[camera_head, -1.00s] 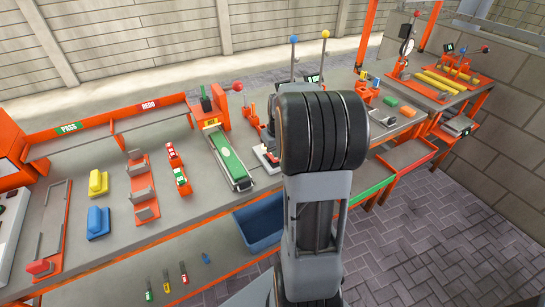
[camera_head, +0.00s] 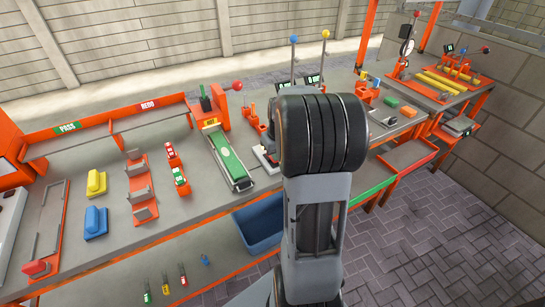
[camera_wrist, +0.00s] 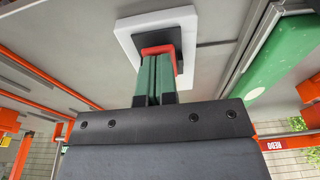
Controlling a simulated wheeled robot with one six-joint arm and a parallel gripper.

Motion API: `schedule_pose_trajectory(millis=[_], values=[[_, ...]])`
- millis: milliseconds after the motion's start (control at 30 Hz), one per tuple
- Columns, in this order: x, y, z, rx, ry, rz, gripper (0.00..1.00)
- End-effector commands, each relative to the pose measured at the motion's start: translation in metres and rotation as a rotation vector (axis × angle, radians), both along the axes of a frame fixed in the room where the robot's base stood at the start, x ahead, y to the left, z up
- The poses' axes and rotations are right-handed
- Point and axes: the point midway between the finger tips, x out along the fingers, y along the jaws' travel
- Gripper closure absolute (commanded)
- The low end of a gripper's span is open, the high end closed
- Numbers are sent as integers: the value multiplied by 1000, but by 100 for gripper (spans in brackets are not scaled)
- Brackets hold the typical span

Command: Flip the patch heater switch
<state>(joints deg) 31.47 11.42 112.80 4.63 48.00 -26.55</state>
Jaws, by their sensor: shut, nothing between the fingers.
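In the wrist view, a switch with a red part (camera_wrist: 158,49) on a black body (camera_wrist: 176,38) sits on a white square plate (camera_wrist: 187,60). My gripper (camera_wrist: 155,60) shows its two green fingers close together and empty. Their tips are right at the red part; I cannot tell whether they touch it. In the camera_head view, my arm hides the gripper, and the white plate (camera_head: 263,160) shows only in part at the arm's left edge.
A long green-topped fixture (camera_head: 230,162) lies just left of the plate. A red-ball lever (camera_head: 238,86) and tall rods with a blue ball (camera_head: 293,39) and a yellow ball (camera_head: 326,34) stand behind. A blue bin (camera_head: 257,228) is below the bench edge.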

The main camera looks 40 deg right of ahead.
Motion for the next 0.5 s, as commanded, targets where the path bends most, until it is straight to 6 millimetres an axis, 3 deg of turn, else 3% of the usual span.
schedule_pose_trajectory(millis=[500], values=[[0, 0, -5, 0, 0, 0, 100]])
